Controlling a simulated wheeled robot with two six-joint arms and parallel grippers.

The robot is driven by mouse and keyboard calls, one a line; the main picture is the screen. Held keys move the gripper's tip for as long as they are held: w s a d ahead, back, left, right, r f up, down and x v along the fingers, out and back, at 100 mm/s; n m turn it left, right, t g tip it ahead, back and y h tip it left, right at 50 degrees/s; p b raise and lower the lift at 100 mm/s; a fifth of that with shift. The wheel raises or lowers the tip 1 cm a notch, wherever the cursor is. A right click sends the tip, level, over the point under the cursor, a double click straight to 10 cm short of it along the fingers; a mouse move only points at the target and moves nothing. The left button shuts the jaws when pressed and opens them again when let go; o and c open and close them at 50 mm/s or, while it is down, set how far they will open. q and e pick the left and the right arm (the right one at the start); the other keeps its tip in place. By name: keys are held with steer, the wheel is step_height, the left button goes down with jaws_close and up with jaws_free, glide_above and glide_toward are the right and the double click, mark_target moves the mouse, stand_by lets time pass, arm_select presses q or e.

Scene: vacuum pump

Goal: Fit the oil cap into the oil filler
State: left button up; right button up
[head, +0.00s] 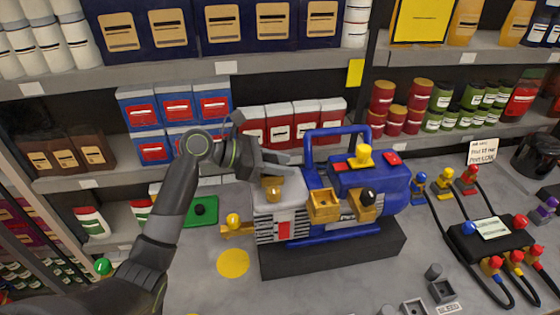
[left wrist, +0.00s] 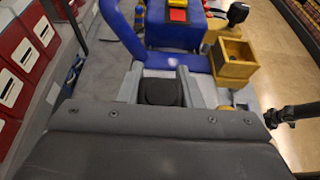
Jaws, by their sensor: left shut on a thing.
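My left gripper (head: 284,163) is over the left end of the blue and grey vacuum pump (head: 388,190). In the left wrist view its two grey fingers (left wrist: 158,88) are closed around a dark, rounded piece, which looks like the oil cap (left wrist: 160,92). The head view does not show this piece clearly. A brass fitting (head: 273,190), possibly the oil filler, stands on top of the pump's grey end, just below the gripper. I cannot tell whether the held piece touches the pump. My right gripper is not in view.
A black block (head: 335,252) carries the pump. A blue handle (head: 308,152) and brass box-shaped ports (head: 322,207) rise close to the gripper. A green mat (head: 208,219) with a black knob lies left. A hose manifold (head: 482,238) stands right. Stocked shelves (head: 240,70) close off the back.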

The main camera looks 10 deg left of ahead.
arm_select(q)
steer(key=o, duration=1)
steer(key=shift+f, duration=0.1)
steer(key=shift+c, duration=0.2)
steer(key=shift+s+a+r, duration=0.15)
steer(key=shift+a+r, duration=0.1)
steer(key=shift+a, duration=0.2)
steer(key=b+v, duration=0.2)
steer(key=v, duration=0.9)
